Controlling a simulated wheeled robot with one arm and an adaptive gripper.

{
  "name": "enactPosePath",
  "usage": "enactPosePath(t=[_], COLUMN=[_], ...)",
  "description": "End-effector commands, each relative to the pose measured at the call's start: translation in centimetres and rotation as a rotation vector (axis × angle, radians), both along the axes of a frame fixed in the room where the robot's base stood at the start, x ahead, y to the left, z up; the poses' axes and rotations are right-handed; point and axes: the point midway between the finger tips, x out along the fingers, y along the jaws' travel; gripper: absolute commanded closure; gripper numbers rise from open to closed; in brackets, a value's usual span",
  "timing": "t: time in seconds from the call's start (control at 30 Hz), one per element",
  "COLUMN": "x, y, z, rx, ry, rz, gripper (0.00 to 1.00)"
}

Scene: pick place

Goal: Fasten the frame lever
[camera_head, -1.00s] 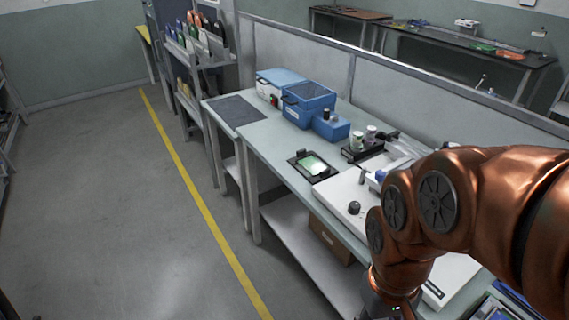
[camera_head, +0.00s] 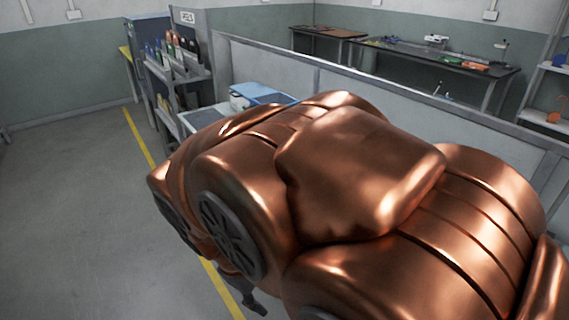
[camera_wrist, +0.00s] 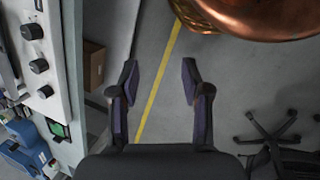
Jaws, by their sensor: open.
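A white panel with several black knobs (camera_wrist: 39,65) stands at the left of the wrist view, apart from the fingers. Below it are a small device with a green face (camera_wrist: 57,128) and blue parts (camera_wrist: 22,135) at the left edge. I cannot make out which part is the frame lever. In the head view my copper arm hides most of the workbench.
A blue and white box (camera_head: 258,95) shows behind my arm in the head view, beside a shelf rack (camera_head: 180,65). A cardboard box (camera_wrist: 94,64) sits under the bench. A chair base (camera_wrist: 270,135) stands at the right of the wrist view. The floor between is clear.

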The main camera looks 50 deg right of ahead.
Motion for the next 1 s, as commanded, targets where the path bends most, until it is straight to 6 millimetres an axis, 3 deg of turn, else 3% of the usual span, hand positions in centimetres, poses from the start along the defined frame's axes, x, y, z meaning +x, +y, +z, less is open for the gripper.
enactPosePath(t=[0.03, 0.07, 0.2, 0.4, 0.53, 0.67, 0.8, 1.0], x=[0.5, 0.8, 2.1, 4.8, 8.2, 12.7, 17.4, 21.6], y=[-3.6, -5.8, -15.6, -26.2, -31.1, -34.8, -37.7, -39.9], z=[-1.1, -1.0, 0.6, 4.2, 5.7, 5.1, 1.9, -3.6], rx=[-0.095, -0.154, -0.418, -0.691, -0.786, -0.806, -0.749, -0.624], ry=[0.033, 0.057, 0.22, 0.589, 0.882, 1.202, 1.526, 1.832], rz=[0.026, 0.054, 0.216, 0.515, 0.749, 1.009, 1.294, 1.597], gripper=[0.53, 0.53, 0.53, 0.53, 0.53, 0.53, 0.53, 0.53])
